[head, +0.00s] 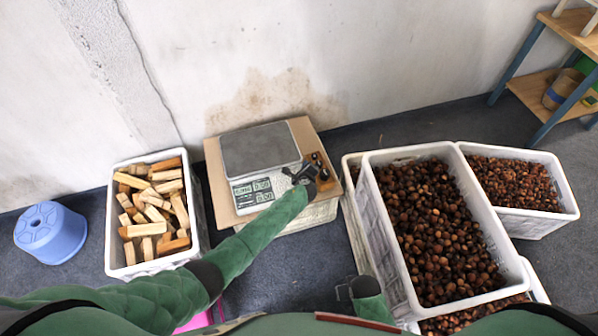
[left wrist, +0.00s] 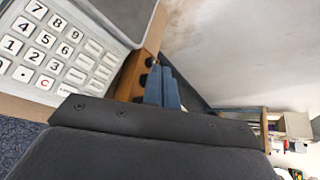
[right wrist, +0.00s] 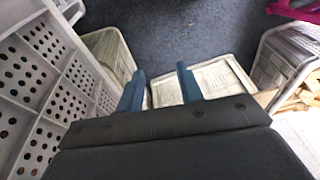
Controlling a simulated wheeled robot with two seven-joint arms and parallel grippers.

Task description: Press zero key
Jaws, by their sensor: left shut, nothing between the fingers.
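The scale (head: 262,150) has a grey pan and a white front panel with a lit display (head: 252,192). My left gripper (head: 297,172) is over the panel's right side. In the left wrist view its blue fingers (left wrist: 163,88) are together and empty, to the right of the keypad (left wrist: 45,45). The digit keys show clearly there. The 0 key is cut off at the left edge, and the side keys' labels are too small to read. My right gripper (head: 345,291) is low at the front, and in the right wrist view (right wrist: 160,85) its fingers are apart and empty.
The scale stands on cardboard (head: 217,178) over a crate. A small wooden holder (head: 322,160) is right of it. A crate of wood blocks (head: 117,235) is left; chestnut crates (head: 375,210) are right. A blue stool (head: 50,232) is far left.

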